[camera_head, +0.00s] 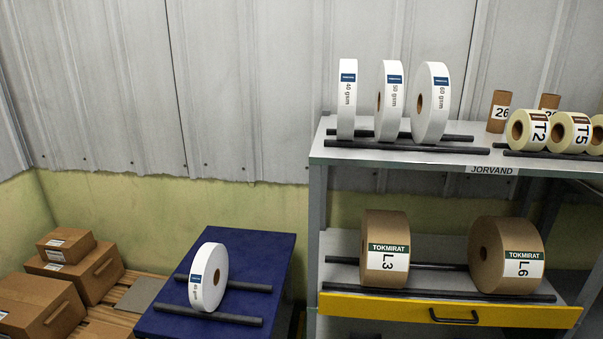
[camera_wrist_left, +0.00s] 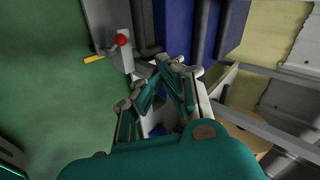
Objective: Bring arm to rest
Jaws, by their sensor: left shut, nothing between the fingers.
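My left gripper (camera_wrist_left: 172,68) shows in the left wrist view, with teal fingers that come together at the tips. It is shut and holds nothing. It points toward a blue surface (camera_wrist_left: 205,30) at the top of that view; I cannot tell the distance. Neither arm shows in the head view. My right gripper is in no view. In the head view a white roll (camera_head: 208,277) stands upright on dark bars on the blue table (camera_head: 262,248).
A grey shelf (camera_head: 345,155) at right carries several white and cream rolls on top and two brown rolls below. A yellow drawer (camera_head: 450,309) is under them. Cardboard boxes (camera_head: 92,274) lie at left. A red knob (camera_wrist_left: 121,39) sits near my left gripper, above green floor (camera_wrist_left: 50,70).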

